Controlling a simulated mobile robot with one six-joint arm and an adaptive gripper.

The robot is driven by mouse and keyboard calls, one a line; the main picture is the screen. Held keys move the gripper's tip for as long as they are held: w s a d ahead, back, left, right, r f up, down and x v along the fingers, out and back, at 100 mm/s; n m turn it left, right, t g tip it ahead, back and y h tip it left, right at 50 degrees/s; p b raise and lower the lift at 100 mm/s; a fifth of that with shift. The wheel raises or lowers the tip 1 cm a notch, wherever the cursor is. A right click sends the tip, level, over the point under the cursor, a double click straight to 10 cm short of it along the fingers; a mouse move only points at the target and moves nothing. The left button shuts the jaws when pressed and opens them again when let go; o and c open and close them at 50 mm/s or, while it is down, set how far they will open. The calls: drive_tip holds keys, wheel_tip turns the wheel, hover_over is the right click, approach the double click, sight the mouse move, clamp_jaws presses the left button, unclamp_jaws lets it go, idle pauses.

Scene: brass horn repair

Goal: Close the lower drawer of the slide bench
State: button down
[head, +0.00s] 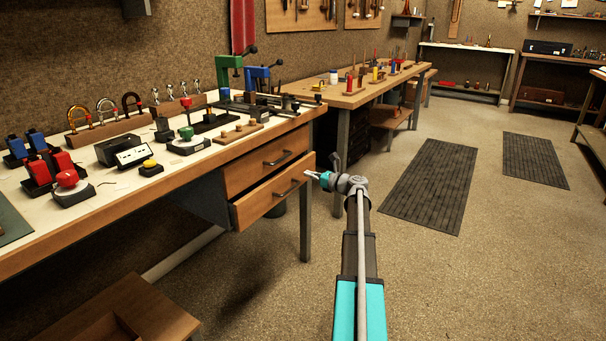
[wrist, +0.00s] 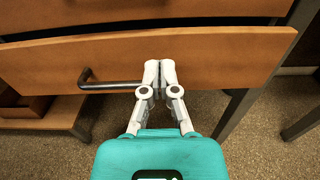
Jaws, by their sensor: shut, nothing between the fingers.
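The slide bench (head: 235,145) has two wooden drawers at its right end. The lower drawer (head: 262,206) stands partly out, its front ahead of the upper drawer's (head: 250,171). It has a dark bar handle (head: 289,188). My gripper (head: 312,174) is shut and empty at the right part of the lower drawer's front. In the wrist view, the fingertips (wrist: 160,68) are together in front of the lower drawer's face (wrist: 225,58), just right of the handle (wrist: 105,86). Whether they touch the face I cannot tell.
The bench top carries clamps, blocks and a red knob (head: 67,179). A bench leg (head: 305,215) stands right of the drawers. Open floor (head: 440,280) with dark mats (head: 430,180) lies to the right.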

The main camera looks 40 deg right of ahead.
drive_tip(key=v, duration=0.8)
drive_tip(key=shift+s, duration=0.35)
drive_tip(key=c, duration=1.4)
unclamp_jaws()
drive_tip(key=c, duration=1)
unclamp_jaws()
drive_tip(key=shift+o, duration=1.4)
drive_tip(key=shift+n, duration=0.3)
drive_tip(key=shift+o, duration=0.2)
drive_tip(key=shift+a+n, duration=0.15)
drive_tip(key=shift+n, duration=0.15)
drive_tip(key=a+n, duration=0.1)
drive_tip(key=n, duration=0.4)
drive_tip(key=s+a+f+n+g+p, duration=0.1)
drive_tip(key=a+n, duration=0.1)
drive_tip(key=n, duration=0.4)
drive_tip(key=a+f+n+g+p, duration=0.1)
drive_tip(key=a+n, duration=0.1)
drive_tip(key=n, duration=0.3)
drive_tip(key=shift+s+n+h, duration=0.4)
drive_tip(key=shift+w, duration=0.15)
